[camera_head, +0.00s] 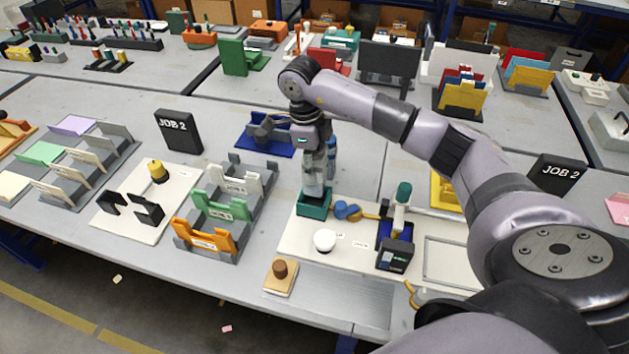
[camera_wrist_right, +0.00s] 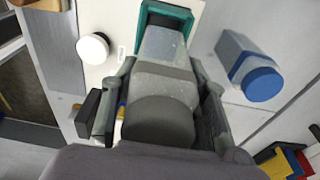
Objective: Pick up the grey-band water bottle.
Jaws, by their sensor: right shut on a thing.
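The grey-band water bottle (camera_wrist_right: 165,75) is clear with a grey band and a dark grey cap. In the wrist view it sits between the fingers of my right gripper (camera_wrist_right: 165,95), which is shut on it. In the head view the bottle (camera_head: 314,178) hangs below my right gripper (camera_head: 317,150), roughly upright. Its lower end is at the teal square holder (camera_head: 313,207); I cannot tell whether it is clear of the holder's floor. My left gripper is not in view.
A blue-capped bottle (camera_wrist_right: 250,68) stands close beside my right gripper. A white round knob (camera_head: 325,240) and a device with a dark screen (camera_head: 394,255) are on the white board nearby. Orange, green and white racks (camera_head: 206,240) stand to the left.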

